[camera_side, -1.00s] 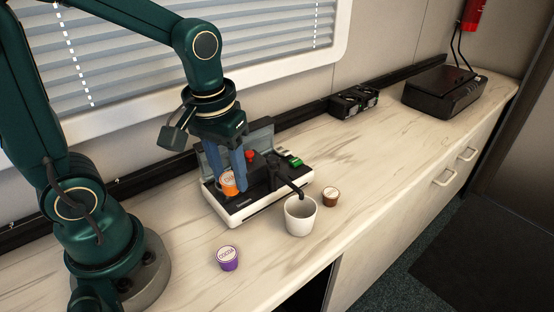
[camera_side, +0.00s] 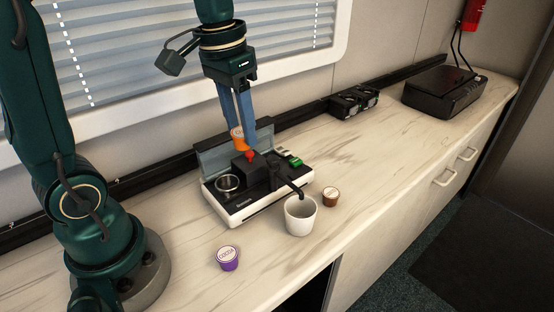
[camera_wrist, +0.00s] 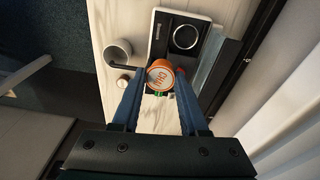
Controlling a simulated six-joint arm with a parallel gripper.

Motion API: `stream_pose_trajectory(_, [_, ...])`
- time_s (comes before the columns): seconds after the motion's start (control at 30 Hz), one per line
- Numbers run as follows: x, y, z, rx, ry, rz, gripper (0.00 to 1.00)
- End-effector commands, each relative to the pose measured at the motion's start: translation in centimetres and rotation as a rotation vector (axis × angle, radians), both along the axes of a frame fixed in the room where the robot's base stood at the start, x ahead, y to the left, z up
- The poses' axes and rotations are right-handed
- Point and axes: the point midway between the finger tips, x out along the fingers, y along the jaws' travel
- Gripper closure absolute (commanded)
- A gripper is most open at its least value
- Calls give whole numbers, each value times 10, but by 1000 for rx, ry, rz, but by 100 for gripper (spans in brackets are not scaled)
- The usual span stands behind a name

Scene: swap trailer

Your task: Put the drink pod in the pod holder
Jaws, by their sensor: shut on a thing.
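My gripper (camera_side: 241,128) is shut on an orange drink pod (camera_side: 238,138) and holds it in the air above the drink machine (camera_side: 232,215). In the wrist view the orange pod (camera_wrist: 160,80) sits between the two blue fingertips, its lettered lid facing the camera. The pod holder (camera_side: 227,183) is a round metal ring at the left end of the machine, and it looks empty. It also shows as a dark round opening with a bright rim in the wrist view (camera_wrist: 186,37). The pod is apart from the holder, up and to its right in the side view.
A white cup (camera_side: 300,218) stands under the machine's black spout. A purple pod (camera_side: 229,258) and a brown pod (camera_side: 331,196) stand on the counter. The machine's raised lid (camera_side: 215,155) is behind the holder. A black box (camera_side: 444,92) stands far right.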

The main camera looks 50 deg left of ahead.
Motion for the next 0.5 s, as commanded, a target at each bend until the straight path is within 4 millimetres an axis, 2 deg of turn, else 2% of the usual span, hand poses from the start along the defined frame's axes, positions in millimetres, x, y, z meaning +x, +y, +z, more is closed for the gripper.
stream_pose_trajectory(0.23, [-14,31,-10,-69,21,256,100])
stream_pose_trajectory(0.37, [-18,41,-14,-78,23,315,100])
stream_pose_trajectory(0.5, [-19,43,-35,-80,27,327,100])
